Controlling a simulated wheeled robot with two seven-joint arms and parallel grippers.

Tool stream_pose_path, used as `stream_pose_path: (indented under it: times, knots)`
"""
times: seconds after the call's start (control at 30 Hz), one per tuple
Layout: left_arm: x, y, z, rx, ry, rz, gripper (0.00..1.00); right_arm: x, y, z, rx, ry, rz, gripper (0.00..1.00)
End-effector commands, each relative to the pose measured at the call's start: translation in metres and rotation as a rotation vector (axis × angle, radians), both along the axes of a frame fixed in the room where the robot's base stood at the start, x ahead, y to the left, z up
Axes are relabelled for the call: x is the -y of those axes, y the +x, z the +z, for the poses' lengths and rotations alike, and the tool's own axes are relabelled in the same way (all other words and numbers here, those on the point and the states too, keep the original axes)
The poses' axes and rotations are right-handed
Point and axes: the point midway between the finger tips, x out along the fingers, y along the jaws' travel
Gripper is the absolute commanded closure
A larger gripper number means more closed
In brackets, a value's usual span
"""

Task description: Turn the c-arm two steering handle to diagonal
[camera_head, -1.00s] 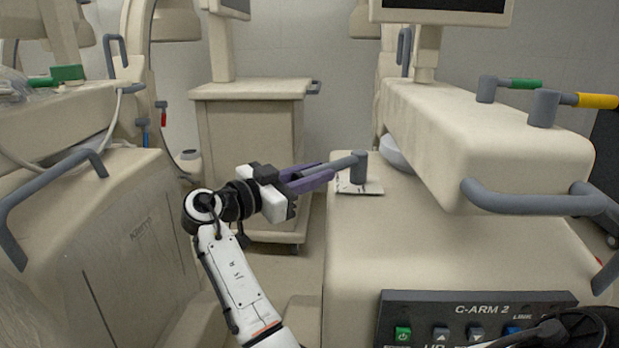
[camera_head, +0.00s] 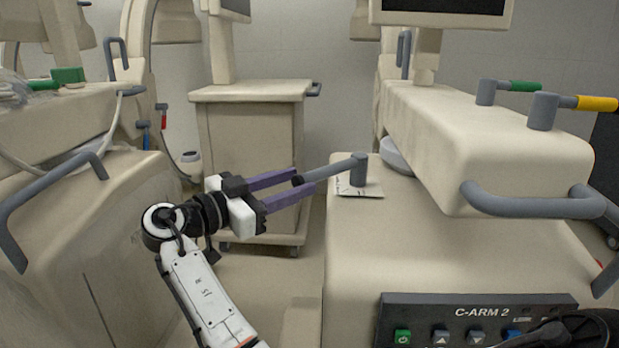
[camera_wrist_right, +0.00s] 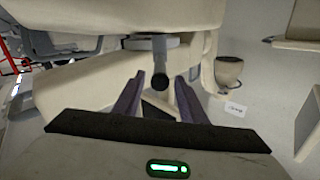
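The C-arm two steering handle (camera_head: 330,172) is a grey bar on a short upright post, standing on a white label plate (camera_head: 372,190) on the cream base (camera_head: 440,245) marked C-ARM 2. The bar points left and slightly toward me. In the right wrist view the handle (camera_wrist_right: 160,75) is seen nearly end-on, ahead of and between the open fingers (camera_wrist_right: 158,88). The label's markings are too small to read.
A control panel (camera_head: 470,322) is on the base's near side. Above the base, a cream housing (camera_head: 490,130) carries a grey rail (camera_head: 530,206) and green and yellow handles. Another cart (camera_head: 90,230) stands at left, and a cabinet (camera_head: 250,120) behind.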

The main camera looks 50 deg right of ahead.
Motion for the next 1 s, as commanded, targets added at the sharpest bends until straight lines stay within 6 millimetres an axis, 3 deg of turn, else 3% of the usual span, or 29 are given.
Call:
stream_pose_path:
  times: [0.1, 0.3, 0.9, 1.0]
  knots:
    - [0.000, -0.001, 0.000, 0.000, 0.000, 0.001, 1.00, -0.022, 0.004, 0.000, 0.000, 0.001, 0.002, 0.62]
    - [-0.001, -0.004, -0.001, -0.007, 0.001, 0.001, 1.00, -0.040, 0.007, 0.000, 0.000, 0.001, -0.001, 0.62]
    - [-0.001, -0.004, -0.002, -0.009, 0.001, 0.002, 1.00, -0.041, 0.007, 0.000, -0.001, 0.000, -0.001, 0.62]
    - [-0.001, -0.004, -0.001, -0.008, 0.001, 0.001, 1.00, -0.039, 0.010, -0.012, -0.032, 0.012, 0.028, 0.62]
